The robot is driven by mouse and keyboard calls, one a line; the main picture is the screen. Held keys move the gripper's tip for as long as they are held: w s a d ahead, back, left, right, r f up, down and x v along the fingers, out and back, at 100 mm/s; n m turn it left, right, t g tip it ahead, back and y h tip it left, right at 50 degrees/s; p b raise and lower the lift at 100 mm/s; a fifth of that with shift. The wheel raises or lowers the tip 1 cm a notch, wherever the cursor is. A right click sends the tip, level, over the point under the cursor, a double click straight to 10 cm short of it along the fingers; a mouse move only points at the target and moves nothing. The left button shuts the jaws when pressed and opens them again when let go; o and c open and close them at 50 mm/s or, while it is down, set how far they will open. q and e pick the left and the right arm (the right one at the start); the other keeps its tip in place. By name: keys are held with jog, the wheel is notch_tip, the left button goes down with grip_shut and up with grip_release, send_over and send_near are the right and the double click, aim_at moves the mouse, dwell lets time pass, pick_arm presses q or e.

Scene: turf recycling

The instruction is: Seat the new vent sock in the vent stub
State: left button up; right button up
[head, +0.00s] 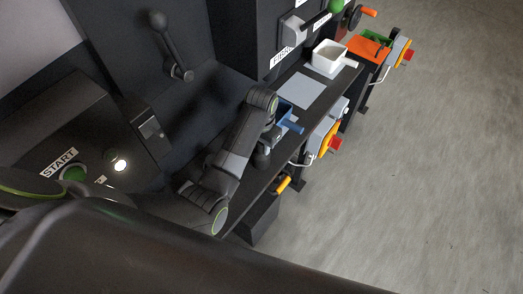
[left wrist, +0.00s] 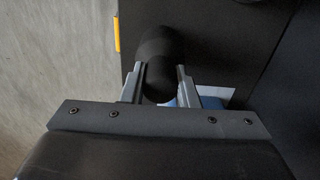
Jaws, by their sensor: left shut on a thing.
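My left gripper (head: 264,150) is over the dark ledge, beside a blue scoop-shaped tray. In the left wrist view, its two grey fingers (left wrist: 160,80) are shut on a black rounded cylinder (left wrist: 160,52). The head view shows a dark rounded shape (head: 262,158) at the gripper. I cannot tell from its look whether this is the vent sock. I cannot make out the vent stub for certain in either view. My right gripper is not in view.
The ledge holds the blue tray (head: 288,117), a grey pad (head: 301,91), a white tray (head: 327,57) and an orange tray (head: 365,47). A black lever (head: 170,45) and a START panel (head: 59,162) are at left. Bare floor (head: 430,180) lies at right.

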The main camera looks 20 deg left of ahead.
pick_arm(q)
jog(key=shift+r, duration=2)
jog(key=shift+c, duration=0.4)
